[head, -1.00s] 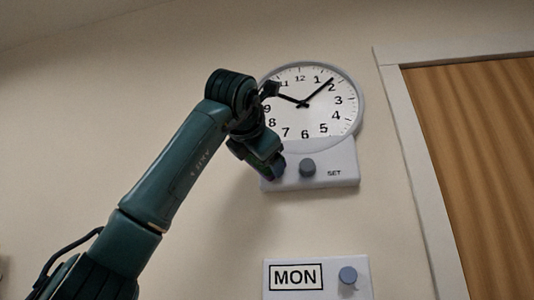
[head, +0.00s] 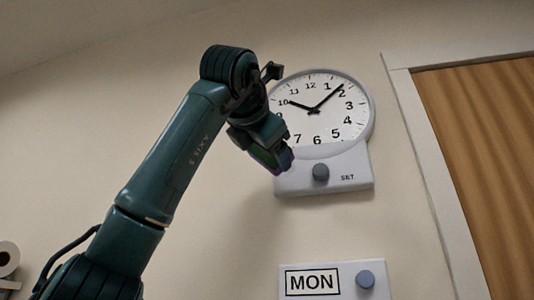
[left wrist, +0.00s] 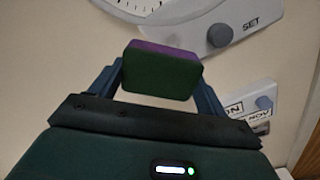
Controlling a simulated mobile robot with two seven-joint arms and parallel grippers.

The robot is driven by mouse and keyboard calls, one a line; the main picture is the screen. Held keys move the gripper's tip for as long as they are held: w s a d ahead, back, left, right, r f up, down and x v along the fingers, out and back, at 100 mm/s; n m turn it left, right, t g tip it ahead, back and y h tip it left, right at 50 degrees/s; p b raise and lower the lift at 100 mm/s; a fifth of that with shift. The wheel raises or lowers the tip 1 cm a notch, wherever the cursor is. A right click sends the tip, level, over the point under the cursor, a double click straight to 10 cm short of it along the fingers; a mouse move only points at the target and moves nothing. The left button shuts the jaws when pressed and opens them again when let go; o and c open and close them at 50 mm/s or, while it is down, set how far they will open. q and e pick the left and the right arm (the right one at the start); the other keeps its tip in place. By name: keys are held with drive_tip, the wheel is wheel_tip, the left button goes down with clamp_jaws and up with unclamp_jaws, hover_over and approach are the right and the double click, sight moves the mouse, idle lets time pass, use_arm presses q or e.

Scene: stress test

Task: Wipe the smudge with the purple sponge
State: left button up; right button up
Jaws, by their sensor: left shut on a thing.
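My left gripper (head: 273,160) is in front of the lower left part of the clock in the head view. It is shut on the purple sponge, and only a small purple edge of the sponge (head: 276,171) shows there. In the left wrist view the sponge (left wrist: 162,72) sits between both fingers, with a dark green broad face and a purple layer on its far side. It is hard to tell whether the sponge touches the wall or clock. I see no smudge in either current view; the arm hides part of the wall. My right gripper is not in view.
A round wall clock (head: 345,100) has a grey base with a knob (head: 320,172) marked SET. Below it is a MON day panel (head: 334,270) with another knob. A framed wooden panel (head: 480,150) is at right, a white roll (head: 8,258) at lower left. Wall between is bare.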

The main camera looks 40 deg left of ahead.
sight(269, 171)
use_arm(q)
drive_tip(key=v, duration=0.3)
idle(0.5)
idle(0.6)
drive_tip(key=p+x, duration=0.1)
drive_tip(key=x, duration=0.4)
drive_tip(key=shift+w+a+p, duration=0.3)
drive_tip(key=shift+w, duration=0.2)
drive_tip(key=shift+w+a, duration=0.1)
drive_tip(key=shift+w, duration=0.15)
